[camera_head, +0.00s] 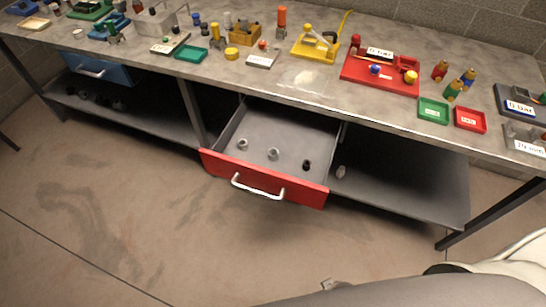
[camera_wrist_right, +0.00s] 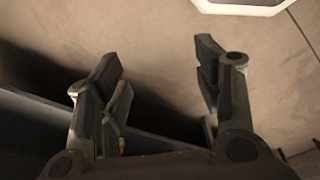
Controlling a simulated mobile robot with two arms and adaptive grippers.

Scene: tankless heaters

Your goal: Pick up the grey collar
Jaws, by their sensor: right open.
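The red-fronted drawer (camera_head: 263,178) stands pulled open below the workbench in the head view. Inside it lie two small light grey ring-like pieces, one at the left (camera_head: 243,144) and one in the middle (camera_head: 273,153); either may be the grey collar, and I cannot tell which. A dark small piece (camera_head: 306,164) lies to their right in the drawer. My right gripper (camera_wrist_right: 158,82) is open and empty in the right wrist view, with floor beyond its fingers. No collar shows in that view. My left gripper is not in view.
The workbench top (camera_head: 300,80) carries many small parts, a yellow fixture (camera_head: 315,44), a red tray (camera_head: 380,74) and small green and red trays. A small pale piece (camera_head: 341,171) lies on the lower shelf (camera_head: 400,190). The floor (camera_head: 150,220) before the drawer is clear.

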